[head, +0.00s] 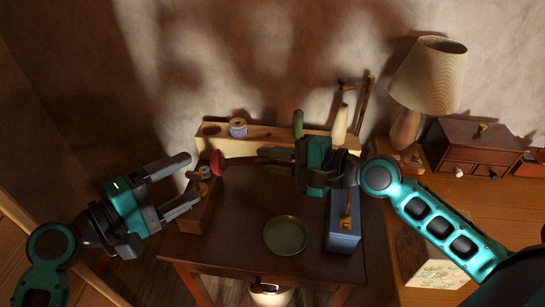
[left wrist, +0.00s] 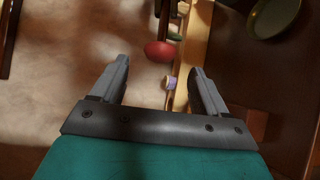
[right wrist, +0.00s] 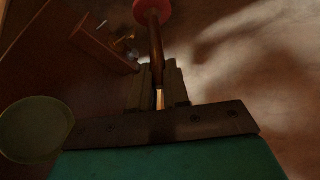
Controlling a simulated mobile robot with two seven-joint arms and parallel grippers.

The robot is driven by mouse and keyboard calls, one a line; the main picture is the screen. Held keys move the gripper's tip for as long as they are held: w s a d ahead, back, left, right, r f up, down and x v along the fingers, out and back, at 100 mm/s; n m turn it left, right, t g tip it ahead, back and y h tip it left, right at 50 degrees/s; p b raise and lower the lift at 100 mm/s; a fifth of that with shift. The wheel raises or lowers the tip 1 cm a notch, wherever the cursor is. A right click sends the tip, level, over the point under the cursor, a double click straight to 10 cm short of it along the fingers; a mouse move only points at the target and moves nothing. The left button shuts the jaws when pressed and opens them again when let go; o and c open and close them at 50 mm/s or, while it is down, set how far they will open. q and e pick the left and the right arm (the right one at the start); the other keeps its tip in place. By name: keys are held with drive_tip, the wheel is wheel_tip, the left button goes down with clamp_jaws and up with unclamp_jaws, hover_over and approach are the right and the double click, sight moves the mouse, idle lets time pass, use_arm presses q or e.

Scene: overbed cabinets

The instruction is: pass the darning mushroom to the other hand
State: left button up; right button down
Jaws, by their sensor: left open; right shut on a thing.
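The darning mushroom (head: 217,163) has a red cap and a thin brown handle. My right gripper (head: 265,157) is shut on the handle and holds it roughly level above the table, cap pointing left. In the right wrist view, the handle (right wrist: 156,45) runs out from between the fingers to the red cap at the top edge. My left gripper (head: 193,176) is open and empty, just left of the cap, its fingers pointing right towards it. In the left wrist view the red cap (left wrist: 158,52) lies ahead, near the gap between the open fingertips, apparently not touched.
A dark table (head: 240,210) stands below with a green dish (head: 286,235), a blue box (head: 343,222) and a small brown box (head: 197,212). Behind is a pale wooden rack (head: 265,135) with a purple spool (head: 238,128). A lamp (head: 428,75) and drawer chest (head: 475,147) are at right.

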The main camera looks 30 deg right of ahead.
sight(221, 163)
use_arm(q)
drive_tip(key=shift+x, duration=4.3)
drive_tip(key=c, duration=0.9)
use_arm(e)
drive_tip(key=c, duration=1)
unclamp_jaws()
drive_tip(key=shift+c, duration=0.2)
drive_tip(key=shift+s+d, duration=0.1)
drive_tip(key=v, duration=1.1)
drive_tip(key=shift+s+d+r, duration=0.15)
drive_tip(key=shift+s+d, duration=0.1)
drive_tip(key=shift+d, duration=0.05)
use_arm(q)
drive_tip(key=shift+s, duration=0.1)
use_arm(e)
drive_tip(key=shift+s, duration=0.1)
